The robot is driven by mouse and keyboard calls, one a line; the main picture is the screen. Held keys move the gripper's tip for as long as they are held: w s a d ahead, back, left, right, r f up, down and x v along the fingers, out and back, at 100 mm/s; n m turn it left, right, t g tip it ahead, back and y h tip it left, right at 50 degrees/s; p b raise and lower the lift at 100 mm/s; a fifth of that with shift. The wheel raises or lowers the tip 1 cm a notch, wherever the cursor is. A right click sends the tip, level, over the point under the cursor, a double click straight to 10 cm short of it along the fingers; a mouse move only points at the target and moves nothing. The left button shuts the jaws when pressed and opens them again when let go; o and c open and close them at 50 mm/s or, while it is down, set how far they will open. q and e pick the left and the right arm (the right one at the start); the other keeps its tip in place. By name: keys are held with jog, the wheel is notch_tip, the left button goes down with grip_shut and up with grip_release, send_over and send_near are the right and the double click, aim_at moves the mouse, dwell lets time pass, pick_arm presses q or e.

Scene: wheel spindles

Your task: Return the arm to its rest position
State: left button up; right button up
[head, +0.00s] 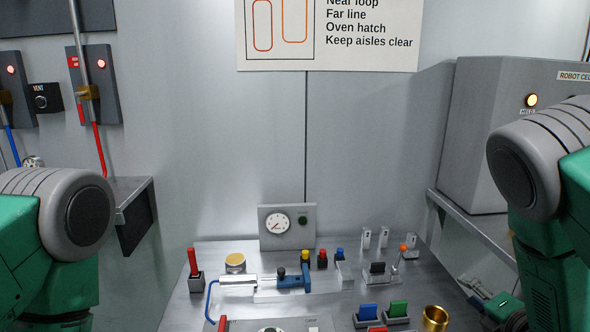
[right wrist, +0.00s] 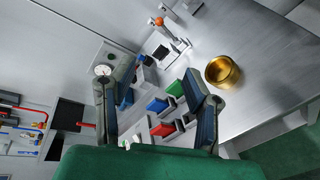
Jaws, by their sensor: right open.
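My right arm (head: 545,190) is green and grey and comes in from the right in the head view.
The metal workbench (head: 420,275) carries a brass cup (head: 435,318), near the right gripper. Blue (head: 368,312) and green (head: 398,309) blocks, a gauge panel (head: 287,227) and small fixtures stand on it. A grey cabinet (head: 480,140) on a shelf is at right.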

jog(key=s+a+f+m+g, duration=0.1)
jog(key=s+f+m+g, duration=0.2)
jog(key=s+f+m, duration=0.3)
jog(key=s+a+f+m+g+h, duration=0.1)
jog(key=s+f+m+g, duration=0.3)
jog(key=s, duration=0.7)
jog(key=s+a+f+m+g+h, duration=0.1)
jog(key=s+f+m+g, duration=0.3)
jog(key=s+f+m, duration=0.5)
jog(key=shift+a+f, duration=0.25)
jog(key=shift+a, duration=0.6)
jog(key=s+a+m+g, duration=0.4)
jog(key=s+m, duration=0.2)
jog(key=s, duration=0.5)
pick_arm(q)
notch_tip(320, 180, down, 10)
jog(key=b, duration=1)
jog(key=shift+w, duration=0.15)
pick_arm(e)
notch_tip(320, 180, down, 10)
jog(key=w+n, duration=0.1)
jog(key=w, duration=0.1)
jog(key=shift+w+a+f+t, duration=0.15)
jog(key=shift+w+a+t, duration=0.1)
jog(key=shift+a+t, duration=0.2)
jog(key=shift+w, duration=0.1)
pick_arm(q)
jog(key=shift+f, duration=0.1)
